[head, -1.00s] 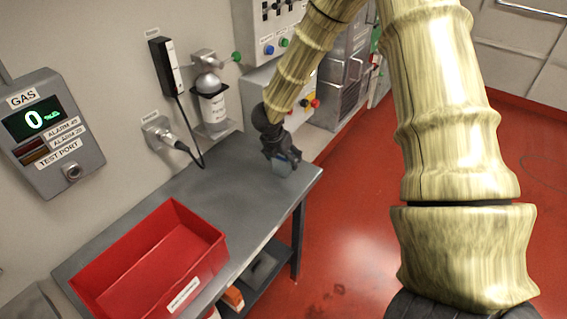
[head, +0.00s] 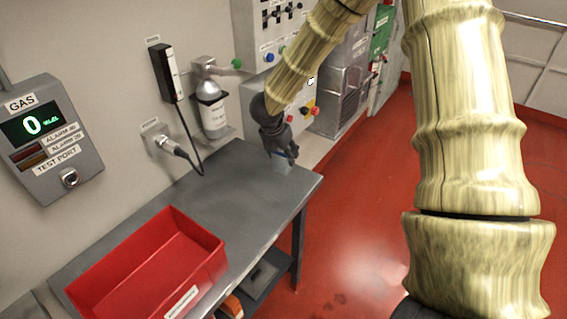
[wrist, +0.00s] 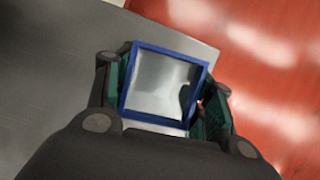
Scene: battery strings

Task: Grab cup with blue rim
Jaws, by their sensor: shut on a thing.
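The cup with the blue rim (wrist: 160,84) is square and grey inside, and fills the middle of the wrist view. My gripper (wrist: 165,92) has one finger on each side of it and is shut on it. In the head view my gripper (head: 282,156) is at the far right end of the grey bench. There the grey cup (head: 282,166) shows below the fingers, partly hidden by them. I cannot tell whether its base touches the bench top.
A red bin (head: 150,262) stands on the near left part of the grey bench (head: 215,200). A wall bottle (head: 212,115), a corded plug (head: 165,143) and a control panel (head: 268,35) are behind. The bench middle is clear, and its right edge is close to my gripper.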

